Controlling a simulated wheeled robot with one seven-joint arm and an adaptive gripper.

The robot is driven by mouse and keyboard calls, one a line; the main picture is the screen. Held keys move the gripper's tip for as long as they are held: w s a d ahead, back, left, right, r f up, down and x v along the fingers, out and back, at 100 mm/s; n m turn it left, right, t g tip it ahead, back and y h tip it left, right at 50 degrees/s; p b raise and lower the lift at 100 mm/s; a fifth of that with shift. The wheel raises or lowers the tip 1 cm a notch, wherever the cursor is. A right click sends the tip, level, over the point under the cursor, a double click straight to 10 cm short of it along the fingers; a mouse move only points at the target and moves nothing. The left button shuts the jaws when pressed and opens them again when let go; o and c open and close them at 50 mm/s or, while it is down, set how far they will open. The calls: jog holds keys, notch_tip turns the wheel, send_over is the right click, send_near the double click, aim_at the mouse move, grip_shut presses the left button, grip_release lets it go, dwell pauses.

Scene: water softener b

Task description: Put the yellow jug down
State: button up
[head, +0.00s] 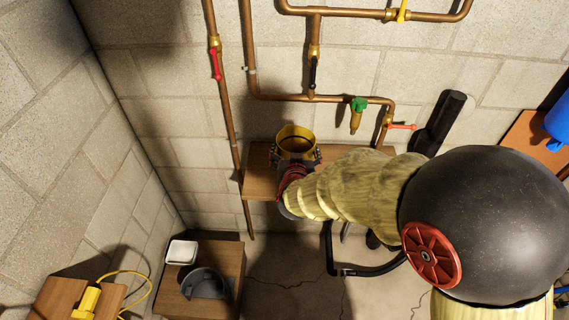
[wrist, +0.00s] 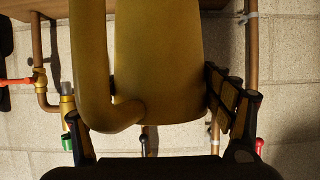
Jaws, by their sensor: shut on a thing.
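The yellow jug (head: 296,133) is upright with its round open top showing in the head view, over or on a wooden wall shelf (head: 256,186). Its underside is hidden, so I cannot tell whether it touches the shelf. In the wrist view the jug's yellow body (wrist: 160,65) and thick handle (wrist: 92,70) fill the middle. My gripper (head: 296,160) is shut on the jug, with a finger at each side. The fingers also show at the left and right of the jug in the wrist view (wrist: 160,120).
Copper pipes with a green valve (head: 359,104) and red handles (head: 215,64) run along the wall behind. A low wooden cabinet (head: 228,262) at lower left holds a white tray (head: 181,252) and a dark grey container (head: 204,284). A black pipe (head: 438,122) stands right of the shelf.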

jog(key=w+a+f+b, duration=0.1)
jog(key=f, duration=0.1)
jog(key=w+a+f, duration=0.1)
jog(key=w+f, duration=0.1)
jog(key=w+a+f+b, duration=0.1)
jog(key=w+f, duration=0.1)
jog(key=shift+a+b, duration=0.1)
jog(key=shift+b, duration=0.25)
jog(key=f, duration=0.1)
jog(key=f+b, duration=0.1)
jog(key=f, duration=0.1)
jog(key=shift+w+a+f, duration=0.1)
jog(key=shift+w+f, duration=0.1)
jog(key=shift+f, duration=0.1)
jog(key=shift+r, duration=0.1)
jog(key=o, duration=1.4)
jog(key=shift+f, duration=0.2)
jog(key=shift+c, duration=0.2)
jog(key=shift+r, duration=0.1)
